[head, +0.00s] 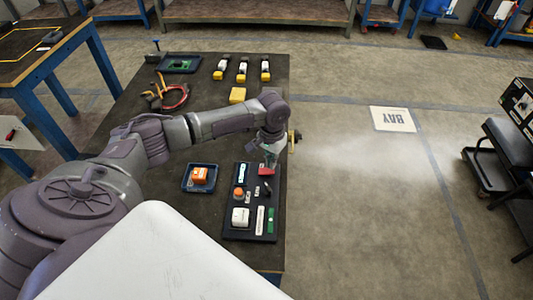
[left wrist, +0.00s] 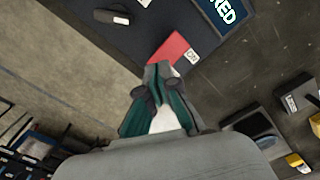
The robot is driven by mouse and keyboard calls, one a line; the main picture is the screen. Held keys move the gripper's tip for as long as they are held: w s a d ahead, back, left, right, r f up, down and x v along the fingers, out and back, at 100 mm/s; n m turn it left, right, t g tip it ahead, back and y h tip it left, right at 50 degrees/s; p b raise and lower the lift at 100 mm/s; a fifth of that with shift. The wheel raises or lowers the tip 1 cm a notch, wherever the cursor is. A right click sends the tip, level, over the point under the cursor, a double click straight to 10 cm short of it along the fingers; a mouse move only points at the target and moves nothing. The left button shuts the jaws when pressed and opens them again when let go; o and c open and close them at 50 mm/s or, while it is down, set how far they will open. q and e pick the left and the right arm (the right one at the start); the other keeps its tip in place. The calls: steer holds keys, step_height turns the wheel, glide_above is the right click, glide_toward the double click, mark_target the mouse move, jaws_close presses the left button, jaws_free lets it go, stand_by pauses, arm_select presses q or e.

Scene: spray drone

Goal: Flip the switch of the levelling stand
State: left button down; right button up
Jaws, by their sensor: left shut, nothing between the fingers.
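No part is clearly marked as the levelling stand, and I cannot tell which part is its switch. My left gripper (head: 270,158) is shut and empty, pointing down over the far end of a dark board on the table. Just beyond its fingertips is a red piece (head: 266,171). In the left wrist view the shut fingers (left wrist: 158,78) point at this red piece (left wrist: 172,56), which has a small white label; whether they touch it I cannot tell. A brass-coloured part (head: 294,138) at the table's right edge is partly hidden behind my wrist. My right gripper is out of view.
The dark board (head: 229,222) holds several small parts. A blue tray (head: 188,185) with an orange block stands to its left. Pale mist drifts right over open floor.

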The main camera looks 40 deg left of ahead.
arm_select(q)
steer(key=shift+f+b, duration=0.35)
steer(key=shift+f, duration=0.9)
stand_by(0.6)
step_height(320, 180, up, 7)
steer(key=p, duration=0.8)
steer(key=shift+r+p, duration=0.1)
steer(key=shift+p, duration=0.3)
